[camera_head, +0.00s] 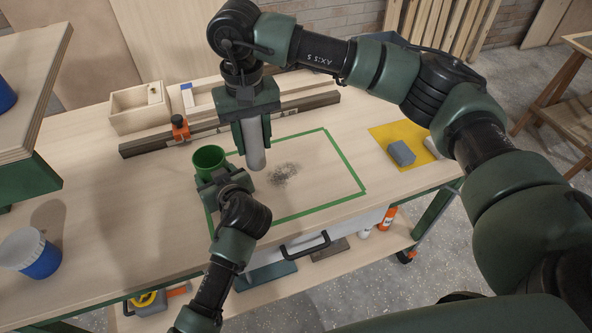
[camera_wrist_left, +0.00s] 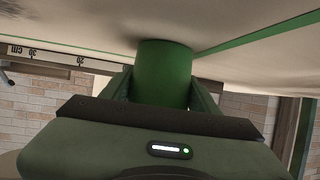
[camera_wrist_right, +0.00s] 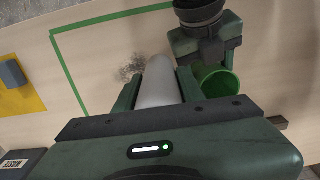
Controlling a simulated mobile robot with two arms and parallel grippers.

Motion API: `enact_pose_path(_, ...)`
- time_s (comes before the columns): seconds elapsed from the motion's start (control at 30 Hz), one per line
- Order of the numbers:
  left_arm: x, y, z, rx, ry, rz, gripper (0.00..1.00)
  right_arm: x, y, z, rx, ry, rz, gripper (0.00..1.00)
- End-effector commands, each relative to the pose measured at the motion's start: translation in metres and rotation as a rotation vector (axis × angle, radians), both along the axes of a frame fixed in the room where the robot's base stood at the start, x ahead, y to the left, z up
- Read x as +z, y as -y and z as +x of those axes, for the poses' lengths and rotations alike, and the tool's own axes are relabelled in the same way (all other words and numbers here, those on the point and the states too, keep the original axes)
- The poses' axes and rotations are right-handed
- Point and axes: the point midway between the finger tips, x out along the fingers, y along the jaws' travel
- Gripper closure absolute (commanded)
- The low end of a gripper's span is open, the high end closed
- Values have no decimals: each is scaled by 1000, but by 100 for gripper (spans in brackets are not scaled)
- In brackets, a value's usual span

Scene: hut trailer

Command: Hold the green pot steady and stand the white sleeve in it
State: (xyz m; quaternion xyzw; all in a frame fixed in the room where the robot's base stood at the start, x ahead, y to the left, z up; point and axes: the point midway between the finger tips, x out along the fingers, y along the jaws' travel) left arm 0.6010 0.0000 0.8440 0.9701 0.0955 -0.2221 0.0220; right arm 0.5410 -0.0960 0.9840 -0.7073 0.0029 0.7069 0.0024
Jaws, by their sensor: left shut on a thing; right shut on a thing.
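The green pot (camera_head: 208,157) stands upright on the workbench at the left side of the green tape outline. My left gripper (camera_head: 222,182) is shut on the pot's near side; the left wrist view shows the pot (camera_wrist_left: 163,72) between its fingers. My right gripper (camera_head: 250,125) is shut on the white sleeve (camera_head: 254,150), which hangs roughly upright, to the right of the pot and apart from it. The right wrist view shows the sleeve (camera_wrist_right: 158,84) between the fingers and the open pot (camera_wrist_right: 217,83) to its right. The sleeve's upper part is hidden by the gripper.
A long rail (camera_head: 230,125) with an orange clamp (camera_head: 180,127) lies behind the pot. A wooden box (camera_head: 137,108) stands at the back left. A grey block (camera_head: 401,153) lies on a yellow sheet (camera_head: 385,137) at right. Dark smudges mark the bench inside the tape.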

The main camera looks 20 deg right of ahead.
Motion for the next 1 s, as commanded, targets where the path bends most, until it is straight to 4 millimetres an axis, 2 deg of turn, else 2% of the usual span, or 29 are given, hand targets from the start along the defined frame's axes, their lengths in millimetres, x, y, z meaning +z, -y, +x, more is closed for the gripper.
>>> enact_pose_path(0.03, -1, 0, 0, 1, -1, 0, 79, 9, -13, 15, -1, 3, 0, 100)
enact_pose_path(0.2, -1, 0, 0, 1, -2, 0, 79, 31, -42, 52, -2, 2, -1, 100)
enact_pose_path(0.33, -1, 0, 0, 1, -2, 0, 79, 44, -68, 64, 3, 2, -1, 100)
enact_pose_path(0.47, -1, 0, 0, 0, -2, 0, 79, 52, -90, 62, 9, 0, -1, 100)
enact_pose_path(0.6, -1, 0, 0, 1, -2, 0, 79, 53, -97, 60, 9, -3, 0, 100)
enact_pose_path(1.0, -1, 0, 0, 0, -2, 0, 79, 52, -97, 59, 7, -2, 0, 100)
